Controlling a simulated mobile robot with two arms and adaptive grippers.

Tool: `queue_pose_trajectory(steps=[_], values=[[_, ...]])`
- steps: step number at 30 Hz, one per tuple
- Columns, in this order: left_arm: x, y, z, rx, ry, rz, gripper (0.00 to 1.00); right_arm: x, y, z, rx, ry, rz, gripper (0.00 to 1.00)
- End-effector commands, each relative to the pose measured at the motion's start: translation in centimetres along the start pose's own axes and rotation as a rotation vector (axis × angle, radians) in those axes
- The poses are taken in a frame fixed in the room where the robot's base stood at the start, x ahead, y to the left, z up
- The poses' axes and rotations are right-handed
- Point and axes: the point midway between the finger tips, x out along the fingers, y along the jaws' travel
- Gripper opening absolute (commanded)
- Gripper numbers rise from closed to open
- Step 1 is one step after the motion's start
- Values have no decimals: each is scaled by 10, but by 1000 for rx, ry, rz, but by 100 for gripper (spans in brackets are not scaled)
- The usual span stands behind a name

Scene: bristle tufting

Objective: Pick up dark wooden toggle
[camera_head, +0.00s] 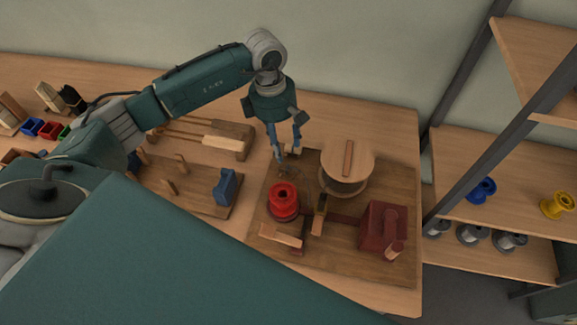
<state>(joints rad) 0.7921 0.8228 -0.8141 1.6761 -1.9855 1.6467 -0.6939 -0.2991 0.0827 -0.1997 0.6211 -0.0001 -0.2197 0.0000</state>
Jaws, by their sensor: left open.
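My left gripper (286,153) points down, open, above the back left part of the brown work board (393,268). Nothing shows between its fingers. I cannot tell for certain which piece is the dark wooden toggle. Small dark parts just below the fingertips are too small to make out. A red spool (284,199) stands on the board in front of the gripper. My right gripper is not in view.
A dark red block with a handle (377,229) and an upright wooden piece (319,216) stand on the board. A pegged board with a blue block (225,187) lies to the left. Shelves with spools (481,190) stand at the right.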

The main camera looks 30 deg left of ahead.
Motion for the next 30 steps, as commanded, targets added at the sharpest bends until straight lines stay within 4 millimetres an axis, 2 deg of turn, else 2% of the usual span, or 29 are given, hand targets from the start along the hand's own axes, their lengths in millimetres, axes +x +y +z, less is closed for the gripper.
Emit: queue_pose_trajectory(steps=[4,11,15,19,22,28,29,30], values=[[22,-1,2,-2,-3,-4,47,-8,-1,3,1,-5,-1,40],[40,-2,2,-1,-4,-5,47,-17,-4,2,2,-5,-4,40],[59,-2,4,-2,-5,-7,47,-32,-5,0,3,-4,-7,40],[78,-1,3,-1,-5,-4,47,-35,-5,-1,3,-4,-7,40],[85,-1,3,-1,-5,-2,47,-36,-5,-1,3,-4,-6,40],[86,0,3,0,-5,-1,47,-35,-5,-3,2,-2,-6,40],[86,0,3,0,-5,-1,43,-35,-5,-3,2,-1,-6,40],[86,0,3,0,-5,-1,35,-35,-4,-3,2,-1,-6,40]])
